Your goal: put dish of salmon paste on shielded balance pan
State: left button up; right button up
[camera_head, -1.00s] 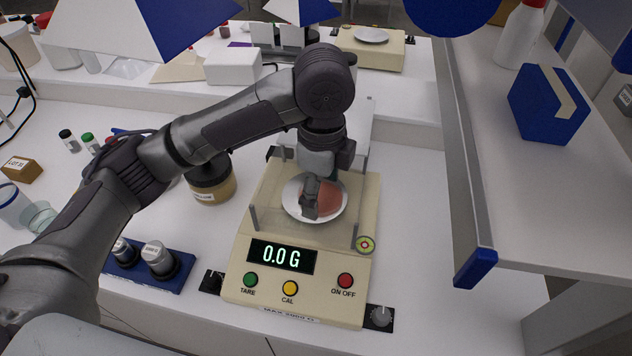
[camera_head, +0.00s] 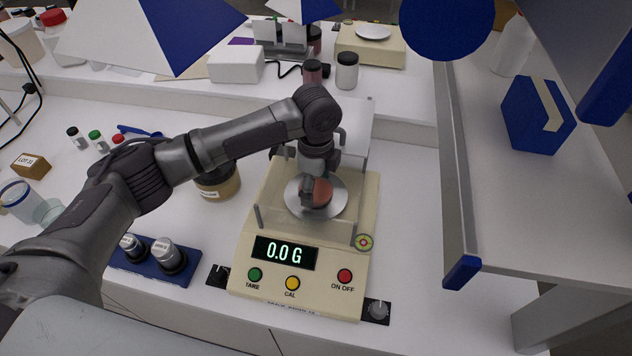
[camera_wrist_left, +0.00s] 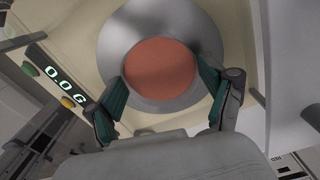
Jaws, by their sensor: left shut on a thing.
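The dish of salmon paste (camera_head: 323,191) shows as a round salmon-pink surface over the round metal pan (camera_head: 332,208) of the shielded balance (camera_head: 335,255). My left gripper (camera_head: 310,188) is inside the clear shield, shut on the dish. In the left wrist view the paste (camera_wrist_left: 160,68) lies between my two fingers (camera_wrist_left: 162,85), with the grey pan (camera_wrist_left: 160,20) around it. I cannot tell whether the dish touches the pan. The display (camera_head: 283,252) reads 0.0 G. My right gripper is not in view.
Clear shield walls and posts stand close around the pan. A brown-filled jar (camera_head: 217,182) stands left of the balance, and a blue block with metal weights (camera_head: 168,257) lies front left. A raised shelf (camera_head: 540,210) borders the right. The bench between balance and shelf is clear.

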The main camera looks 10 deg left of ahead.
aim_at(316, 193)
pick_arm(q)
jog(key=shift+d, duration=0.1)
jog(key=o, duration=1.1)
jog(key=shift+f, duration=0.1)
jog(key=shift+r+b, duration=1.7)
jog(key=shift+r, duration=4.45)
jog(key=shift+f, duration=0.1)
